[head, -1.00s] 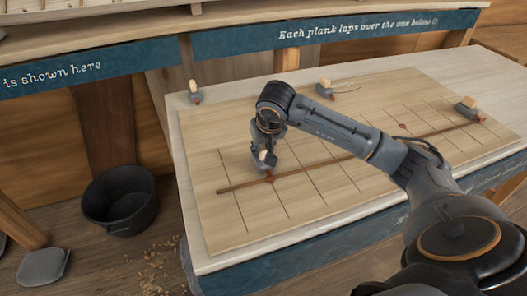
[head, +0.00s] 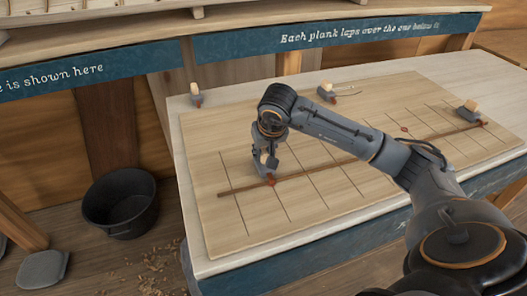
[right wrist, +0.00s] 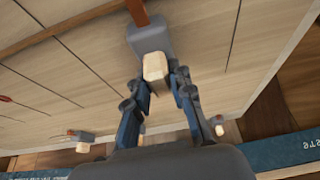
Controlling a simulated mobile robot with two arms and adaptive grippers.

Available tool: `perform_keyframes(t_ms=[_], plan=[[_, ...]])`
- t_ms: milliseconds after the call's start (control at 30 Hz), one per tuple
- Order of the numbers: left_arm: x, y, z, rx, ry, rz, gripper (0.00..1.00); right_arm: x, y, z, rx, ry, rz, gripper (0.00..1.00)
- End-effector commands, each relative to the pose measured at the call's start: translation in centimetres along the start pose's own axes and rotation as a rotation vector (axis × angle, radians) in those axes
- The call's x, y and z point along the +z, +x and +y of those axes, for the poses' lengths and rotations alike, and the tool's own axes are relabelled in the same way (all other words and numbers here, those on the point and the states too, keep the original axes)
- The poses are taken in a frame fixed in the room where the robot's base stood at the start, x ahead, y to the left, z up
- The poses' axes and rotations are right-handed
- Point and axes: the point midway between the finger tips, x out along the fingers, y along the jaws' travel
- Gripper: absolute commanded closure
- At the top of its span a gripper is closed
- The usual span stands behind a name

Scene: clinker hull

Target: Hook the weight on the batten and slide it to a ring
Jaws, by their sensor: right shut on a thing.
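My right gripper (head: 264,158) is shut on a weight, a grey block (right wrist: 150,40) with a pale wooden grip (right wrist: 156,70). In the right wrist view the fingers are on both sides of that grip. The long thin brown batten (head: 330,164) lies slantwise across the pale board. The held weight is at the batten near its left end, by a red spot (head: 270,181); I cannot tell whether it is hooked on. Another red mark (head: 404,128) shows farther right along the batten. My left gripper is not in view.
Other weights stand at the back left (head: 196,97), back middle (head: 327,93) beside a curved wire, and at the batten's right end (head: 467,110). The lined board (head: 225,225) lies on a pale bench. A black bucket (head: 120,205) stands on the floor at left.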

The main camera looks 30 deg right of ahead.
Motion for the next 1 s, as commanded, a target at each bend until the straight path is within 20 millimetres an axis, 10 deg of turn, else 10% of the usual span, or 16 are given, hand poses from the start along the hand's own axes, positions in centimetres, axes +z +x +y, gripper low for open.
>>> perform_keyframes(t_ms=[967, 1000], plan=[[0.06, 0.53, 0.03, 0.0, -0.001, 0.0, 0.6, -0.18, 0.0, 0.02, -0.001, 0.001, 0.006, 1.0], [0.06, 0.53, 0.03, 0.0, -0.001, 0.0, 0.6, -0.18, 0.0, 0.03, -0.001, 0.001, 0.006, 0.7]])
